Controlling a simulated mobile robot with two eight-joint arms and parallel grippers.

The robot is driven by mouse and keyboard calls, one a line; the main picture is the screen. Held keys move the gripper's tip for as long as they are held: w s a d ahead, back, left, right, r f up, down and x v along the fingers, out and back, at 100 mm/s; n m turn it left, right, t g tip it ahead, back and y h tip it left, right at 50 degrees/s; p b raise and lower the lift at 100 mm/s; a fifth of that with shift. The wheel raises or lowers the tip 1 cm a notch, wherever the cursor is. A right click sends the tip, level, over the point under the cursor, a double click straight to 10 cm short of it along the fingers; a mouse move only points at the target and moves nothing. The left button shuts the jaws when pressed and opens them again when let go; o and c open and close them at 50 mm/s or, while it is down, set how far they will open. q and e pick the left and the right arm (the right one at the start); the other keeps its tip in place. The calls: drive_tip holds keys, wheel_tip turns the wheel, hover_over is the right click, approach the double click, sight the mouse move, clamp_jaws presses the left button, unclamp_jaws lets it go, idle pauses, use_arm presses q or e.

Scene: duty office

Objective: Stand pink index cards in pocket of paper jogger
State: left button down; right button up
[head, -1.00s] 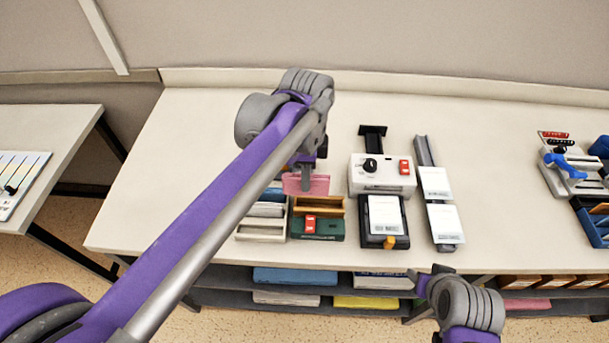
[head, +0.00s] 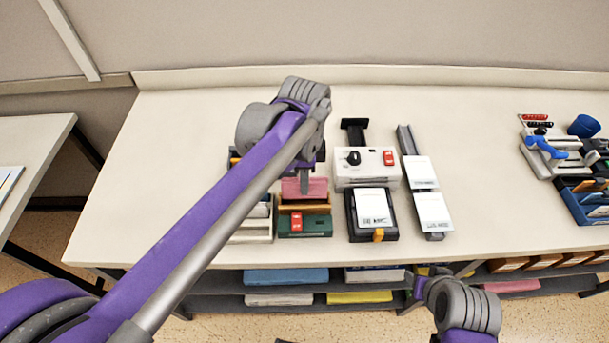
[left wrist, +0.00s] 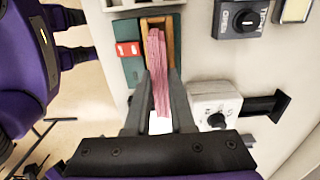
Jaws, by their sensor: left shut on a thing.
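My left gripper (head: 304,186) is shut on a stack of pink index cards (head: 313,188), held upright over the back of the paper jogger. The jogger has a green base (head: 318,229), a red switch (head: 296,222) and a tan wooden pocket (head: 318,209). In the left wrist view the pink cards (left wrist: 157,75) run between both fingers (left wrist: 160,112), and their far end overlaps the wooden pocket (left wrist: 171,24). I cannot tell whether their lower edge is inside or just above it. My right gripper (head: 428,284) is low at the table's front edge; its jaws are unclear.
A pale tray (head: 252,237) stands close left of the jogger. To the right are a white box with a black knob (head: 366,168), a black card holder (head: 372,214) and a grey rail with white cards (head: 433,210).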

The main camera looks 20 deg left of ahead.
use_arm(q)
drive_tip(key=shift+f+b, duration=1.15)
drive_tip(key=shift+f, duration=1.1)
use_arm(e)
drive_tip(key=shift+s+f, duration=0.35)
drive_tip(key=shift+f, duration=0.5)
drive_tip(key=shift+s+f, duration=0.3)
drive_tip(key=shift+f, duration=0.55)
use_arm(q)
drive_tip(key=c, duration=0.7)
unclamp_jaws()
use_arm(e)
drive_tip(key=shift+r, duration=0.1)
use_arm(q)
drive_tip(key=shift+r+p, duration=1.55)
drive_tip(key=shift+r, duration=1.1)
drive_tip(key=shift+w+r+p, duration=0.1)
drive_tip(key=shift+r+p, duration=0.8)
drive_tip(key=shift+r, duration=1)
use_arm(e)
drive_tip(key=w+r, duration=0.3)
drive_tip(key=r, duration=0.3)
drive_tip(key=shift+r, duration=0.3)
drive_tip(key=shift+s, duration=0.1)
